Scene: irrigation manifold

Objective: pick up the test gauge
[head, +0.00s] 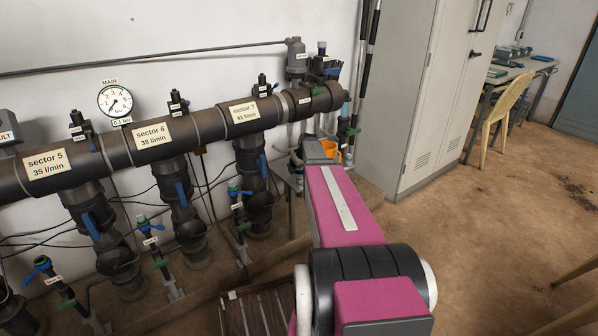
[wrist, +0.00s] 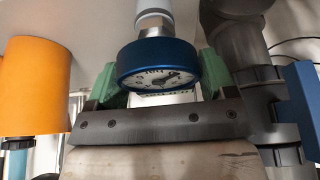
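The test gauge (wrist: 158,68) shows large in the wrist view, with a blue rim, a pale dial and a black needle. A metal fitting and a white stem (wrist: 154,20) rise above it in that picture. My gripper (wrist: 160,88) has green fingers standing apart on the left and right of the gauge, beyond the dark bar with screws. The gauge rim overlaps the left finger in the picture. I cannot tell whether either finger touches it. In the head view my arm hides the gripper's fingers and the gauge.
An orange cylinder (wrist: 35,85) stands at left in the wrist view; orange also shows beyond my arm in the head view (head: 331,149). A dark pipe with a blue handle (wrist: 301,108) is close at right. The manifold (head: 205,125) runs along the wall. A grey cabinet (head: 420,95) stands right.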

